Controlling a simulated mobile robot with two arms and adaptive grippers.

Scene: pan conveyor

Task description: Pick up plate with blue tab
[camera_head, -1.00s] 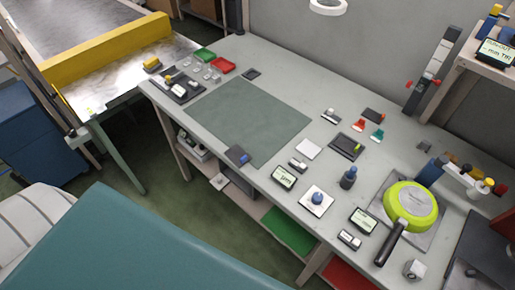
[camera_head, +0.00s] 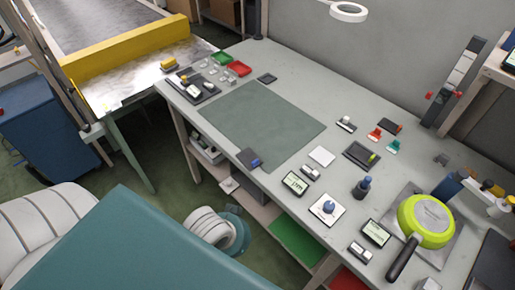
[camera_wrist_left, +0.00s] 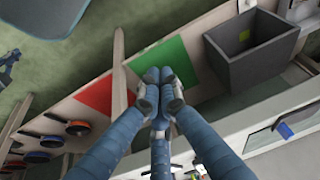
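A small dark plate with a blue tab (camera_head: 246,157) lies at the front edge of the grey table, by the near corner of the green mat (camera_head: 262,118). Its blue tab faces right. What looks like the same plate shows at the right of the left wrist view (camera_wrist_left: 279,134). My left gripper (camera_wrist_left: 160,76) points past the table front towards the lower shelf. Its blue fingers have their tips together with nothing seen between them. The plate is to its right, apart from it. The left gripper is not seen in the head view, and my right gripper is in neither view.
A dark grey bin (camera_wrist_left: 268,62) and a green panel (camera_wrist_left: 178,52) are on the shelf below the tabletop. A green-yellow pan (camera_head: 428,220) and several small items and displays stand on the right of the table. The green mat is clear.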

